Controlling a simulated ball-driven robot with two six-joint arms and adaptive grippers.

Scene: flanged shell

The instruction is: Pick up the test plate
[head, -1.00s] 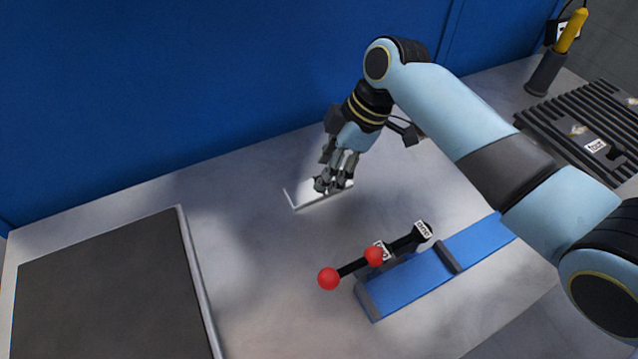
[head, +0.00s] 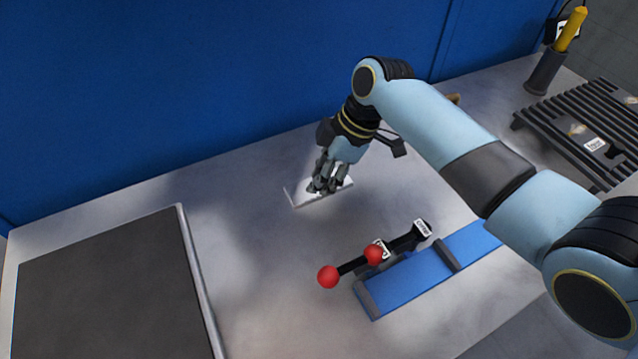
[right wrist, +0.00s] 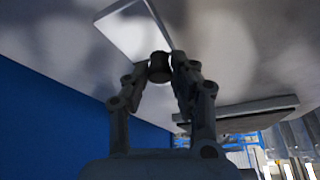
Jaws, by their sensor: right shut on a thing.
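The test plate is a thin, pale flat plate (head: 299,196) with a raised left edge, lying on the grey bench near the blue wall. It also shows in the right wrist view (right wrist: 133,30), just beyond my fingertips. My right gripper (head: 319,188) reaches down onto the plate and covers its middle. In the right wrist view its fingers (right wrist: 160,68) are closed around a small dark round knob that appears to belong to the plate. I cannot tell whether the plate is clear of the bench. My left gripper is not in view.
A blue stand (head: 420,277) with a black bar and two red balls (head: 328,277) lies in front of my right gripper. A dark-topped tray (head: 110,295) is at left. A slatted black rack (head: 575,125) and a yellow-handled tool (head: 570,30) in a holder are at right.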

